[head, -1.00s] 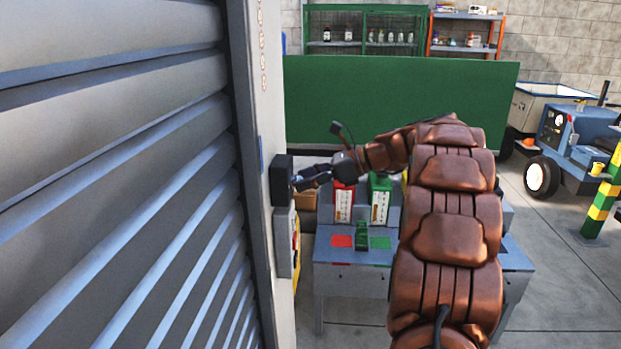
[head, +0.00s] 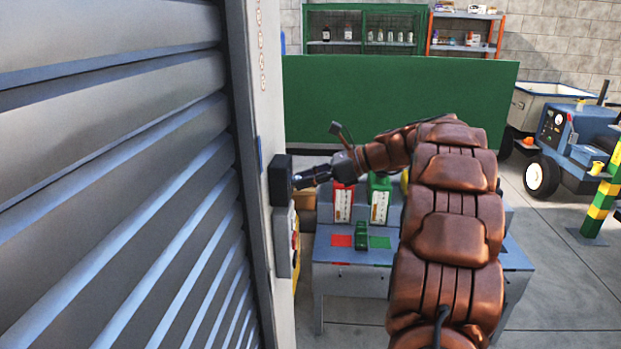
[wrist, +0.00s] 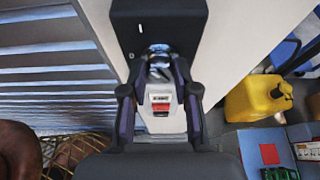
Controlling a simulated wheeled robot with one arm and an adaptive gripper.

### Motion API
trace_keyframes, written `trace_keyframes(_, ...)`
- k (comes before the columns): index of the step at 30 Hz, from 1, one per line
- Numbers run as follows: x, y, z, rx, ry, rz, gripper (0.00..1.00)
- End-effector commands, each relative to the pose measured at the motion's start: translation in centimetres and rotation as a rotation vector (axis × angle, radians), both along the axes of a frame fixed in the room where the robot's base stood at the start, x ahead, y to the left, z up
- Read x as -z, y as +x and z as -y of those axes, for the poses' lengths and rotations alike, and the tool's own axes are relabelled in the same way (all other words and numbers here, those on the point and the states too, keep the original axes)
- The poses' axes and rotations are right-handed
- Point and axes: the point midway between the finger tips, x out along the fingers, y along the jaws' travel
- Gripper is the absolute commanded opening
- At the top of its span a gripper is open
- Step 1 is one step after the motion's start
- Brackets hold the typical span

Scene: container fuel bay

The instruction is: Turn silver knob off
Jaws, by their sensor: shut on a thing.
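The silver knob (wrist: 159,48) sits on a black switch box, between my fingertips in the wrist view. The black box (head: 281,180) is mounted on the light door-frame post in the head view, and it also shows at the top of the wrist view (wrist: 140,20). My gripper (head: 300,180) reaches left to the box's face. In the wrist view my gripper (wrist: 160,62) is shut on the knob, with a finger on each side. In the head view the fingers hide the knob.
A slatted shutter (head: 120,200) fills the left. A blue-grey bench (head: 345,270) with red and green containers stands behind. A yellow can (wrist: 258,97) shows at right.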

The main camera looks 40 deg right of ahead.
Motion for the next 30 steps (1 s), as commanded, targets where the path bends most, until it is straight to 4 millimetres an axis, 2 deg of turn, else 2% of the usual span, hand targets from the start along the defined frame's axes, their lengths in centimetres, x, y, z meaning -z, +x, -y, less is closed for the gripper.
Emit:
trace_keyframes(17,0.07,-0.09,-0.31,-0.001,-0.17,0.206,0.0)
trace_keyframes(30,0.47,-0.24,-0.4,0.002,-0.403,0.477,0.0)
